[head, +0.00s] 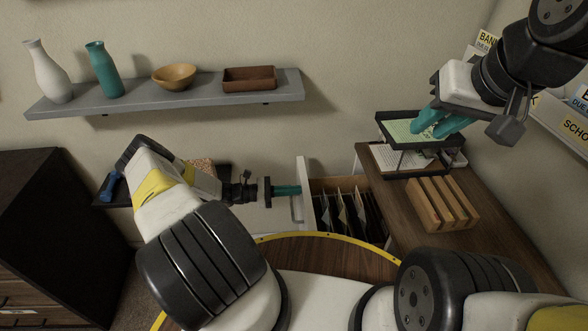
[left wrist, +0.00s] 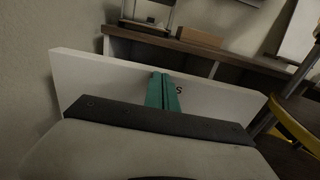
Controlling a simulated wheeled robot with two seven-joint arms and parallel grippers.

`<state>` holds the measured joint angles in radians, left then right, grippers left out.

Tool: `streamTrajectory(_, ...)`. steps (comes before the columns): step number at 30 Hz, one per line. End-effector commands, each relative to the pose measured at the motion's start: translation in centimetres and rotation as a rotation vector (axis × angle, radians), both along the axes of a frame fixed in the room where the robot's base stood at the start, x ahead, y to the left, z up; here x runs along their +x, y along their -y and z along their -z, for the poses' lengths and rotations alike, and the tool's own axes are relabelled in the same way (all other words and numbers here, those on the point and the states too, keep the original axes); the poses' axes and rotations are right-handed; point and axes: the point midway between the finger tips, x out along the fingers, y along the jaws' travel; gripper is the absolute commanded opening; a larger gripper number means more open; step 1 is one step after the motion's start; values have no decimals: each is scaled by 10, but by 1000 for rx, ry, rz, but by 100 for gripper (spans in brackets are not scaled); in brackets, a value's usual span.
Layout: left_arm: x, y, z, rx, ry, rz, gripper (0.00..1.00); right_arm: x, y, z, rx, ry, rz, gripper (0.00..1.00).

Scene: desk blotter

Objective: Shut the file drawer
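The file drawer (head: 325,184) stands pulled out from the left side of the wooden desk, with several hanging files (head: 347,212) inside. Its white front panel (head: 306,183) faces left; the panel also fills the middle of the left wrist view (left wrist: 100,80). My left gripper (head: 298,190) is at the outer face of this panel, its teal fingers pointing at it. In the left wrist view the fingers (left wrist: 163,92) lie together with nothing between them; whether they touch the panel I cannot tell. My right gripper (head: 438,126) is open and empty, above the desk by the paper trays.
On the desk (head: 400,216) stand a black tiered paper tray (head: 395,172) and a slotted wooden block (head: 440,204). A grey wall shelf (head: 200,91) holds vases and bowls. A dark cabinet (head: 60,215) stands at the left. A yellow-edged round wooden top (head: 325,248) lies in front of the drawer.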

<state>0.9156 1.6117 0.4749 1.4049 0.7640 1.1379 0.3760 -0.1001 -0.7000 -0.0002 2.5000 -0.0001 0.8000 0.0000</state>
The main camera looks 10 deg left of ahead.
Motion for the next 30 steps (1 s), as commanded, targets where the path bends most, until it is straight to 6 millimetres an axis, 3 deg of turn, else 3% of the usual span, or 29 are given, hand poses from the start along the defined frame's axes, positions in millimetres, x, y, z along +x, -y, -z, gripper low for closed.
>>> streamTrajectory(21,36,128,-1,-3,0,3,0,0,0,0,0,0,0,27)
streamTrajectory(30,48,172,0,-2,1,3,0,0,0,0,0,0,0,27)
